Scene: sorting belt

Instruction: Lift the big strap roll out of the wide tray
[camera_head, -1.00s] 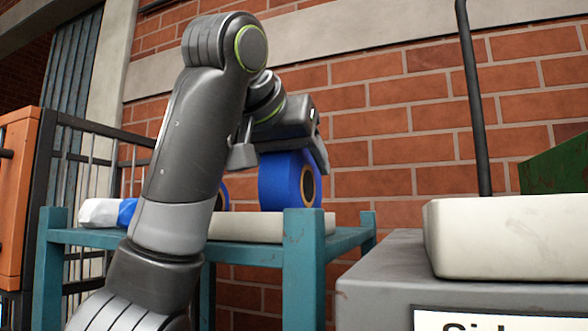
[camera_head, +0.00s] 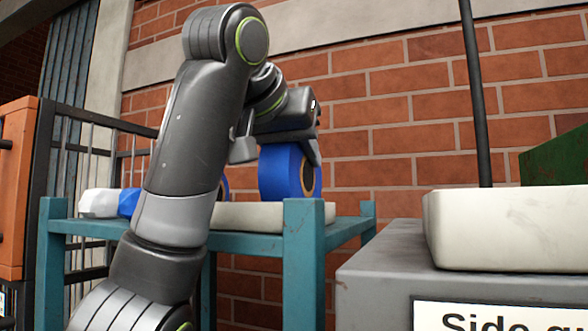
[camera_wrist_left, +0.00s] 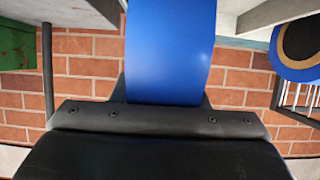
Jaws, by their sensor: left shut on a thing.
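The big strap roll (camera_head: 279,175) is blue with a tan-rimmed core and stands upright at the rim of the cream wide tray (camera_head: 262,217). My left gripper (camera_head: 279,152) is shut on the roll from above, one finger on each side. The roll's lower edge overlaps the tray rim, so I cannot tell whether it is clear of the tray floor. In the left wrist view the roll (camera_wrist_left: 170,50) fills the upper middle, in front of the dark gripper body. My right gripper is not in view.
The tray rests on a teal stand (camera_head: 304,250). A second blue roll (camera_head: 223,188) is partly hidden behind my left arm, and white and blue items (camera_head: 105,203) lie farther left. A cream tray (camera_head: 510,230) sits on a grey bench (camera_head: 375,280) at right. A brick wall stands behind.

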